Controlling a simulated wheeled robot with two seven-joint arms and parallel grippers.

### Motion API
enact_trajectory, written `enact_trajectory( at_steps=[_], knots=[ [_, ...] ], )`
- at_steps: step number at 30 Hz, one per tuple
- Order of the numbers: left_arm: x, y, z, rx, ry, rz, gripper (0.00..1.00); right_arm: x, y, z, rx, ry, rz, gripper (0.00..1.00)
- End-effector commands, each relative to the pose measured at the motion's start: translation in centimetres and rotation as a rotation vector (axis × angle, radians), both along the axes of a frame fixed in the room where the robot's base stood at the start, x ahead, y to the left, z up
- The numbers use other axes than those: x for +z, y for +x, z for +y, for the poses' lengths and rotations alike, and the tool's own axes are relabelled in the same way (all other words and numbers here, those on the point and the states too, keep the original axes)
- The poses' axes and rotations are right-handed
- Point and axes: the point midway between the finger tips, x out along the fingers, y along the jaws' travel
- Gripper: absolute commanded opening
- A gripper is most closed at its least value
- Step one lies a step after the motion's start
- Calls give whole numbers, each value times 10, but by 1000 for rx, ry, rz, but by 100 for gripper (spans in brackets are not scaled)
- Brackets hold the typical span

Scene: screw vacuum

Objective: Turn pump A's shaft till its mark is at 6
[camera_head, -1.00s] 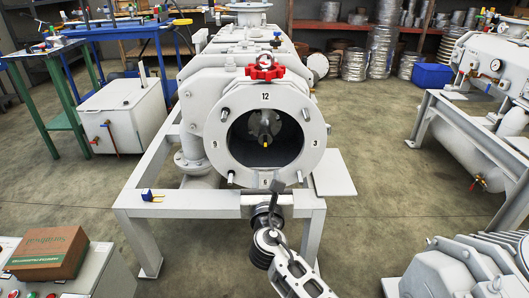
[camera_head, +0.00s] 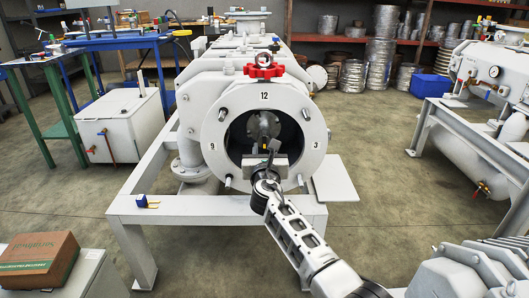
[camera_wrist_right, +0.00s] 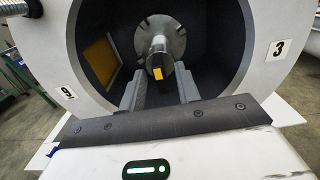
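Pump A (camera_head: 222,100) is the grey machine with a round flange marked 12, 3 and 9; its lower part is partly covered by my arm. Its shaft (camera_wrist_right: 157,48) stands inside the dark bore and also shows in the head view (camera_head: 264,123). The yellow mark (camera_wrist_right: 157,73) is on the low side of the shaft's end face, roughly towards 6. My right gripper (camera_head: 266,152) is at the bore's lower opening. My left gripper is out of view.
A red handwheel (camera_head: 264,68) sits on top of the pump. Several studs stick out around the flange. A small blue object (camera_head: 142,201) lies on the pump's frame (camera_head: 180,207). A cardboard box (camera_head: 38,260) is at front left.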

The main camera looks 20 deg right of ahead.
Motion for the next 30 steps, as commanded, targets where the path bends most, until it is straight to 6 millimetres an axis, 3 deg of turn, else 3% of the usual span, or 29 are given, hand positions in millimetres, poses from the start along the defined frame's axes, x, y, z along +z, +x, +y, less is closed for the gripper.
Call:
enact_trajectory(
  at_steps=[2, 5, 6, 19, 30],
  knots=[
    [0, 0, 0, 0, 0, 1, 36, 0, 0, 0, 0, 0, 0, 33],
    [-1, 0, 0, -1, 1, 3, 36, 0, 0, 0, 0, 0, 0, 5],
    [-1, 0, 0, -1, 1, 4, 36, 0, 0, 0, 0, 0, 0, 0],
    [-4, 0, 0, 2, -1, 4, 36, -1, -1, 0, 0, 55, -16, 0],
    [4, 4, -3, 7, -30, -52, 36, -2, -1, -1, 1, 317, -91, 0]
  ],
)
